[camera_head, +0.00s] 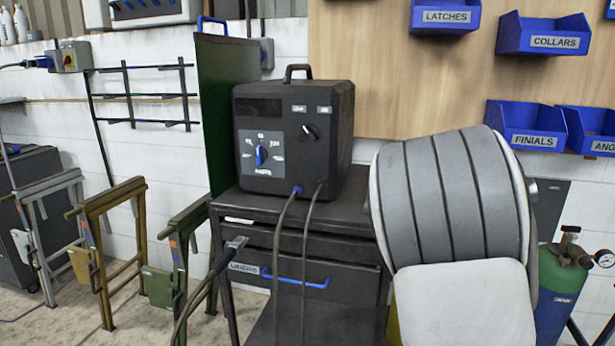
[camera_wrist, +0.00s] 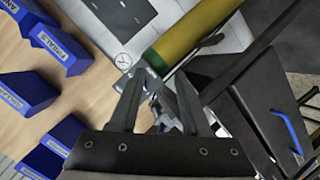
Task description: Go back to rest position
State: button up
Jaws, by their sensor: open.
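My gripper (camera_wrist: 157,88) shows in the wrist view with its two dark fingers apart. Nothing appears held; some grey metal parts show in the gap between the fingers, and I cannot tell how far off they are. In the head view, a large grey and white rounded part of my arm fills the right side. My gripper is not visible there.
Blue bins (camera_head: 543,34) hang on a wooden board (camera_head: 385,70). Folding trestles (camera_head: 107,250) stand at the left.

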jog(key=s+a+r+m+g+y, duration=0.1)
jog(key=s+a+r+g+y, duration=0.15)
jog(key=s+a, duration=0.55)
jog(key=s+a+r+m+g+y, duration=0.1)
jog(key=s+a+r+m+g, duration=0.2)
jog(key=s, duration=1)
jog(key=s+a+r+g+y, duration=0.2)
jog(key=s+a+r, duration=0.1)
jog(key=s+a, duration=0.55)
notch_tip(320, 180, up, 18)
jog(key=d+p, duration=0.1)
jog(key=p, duration=1.7)
jog(key=shift+s+d+f, duration=0.15)
jog(key=shift+s+f, duration=0.1)
jog(key=shift+s, duration=0.2)
jog(key=shift+t, duration=0.25)
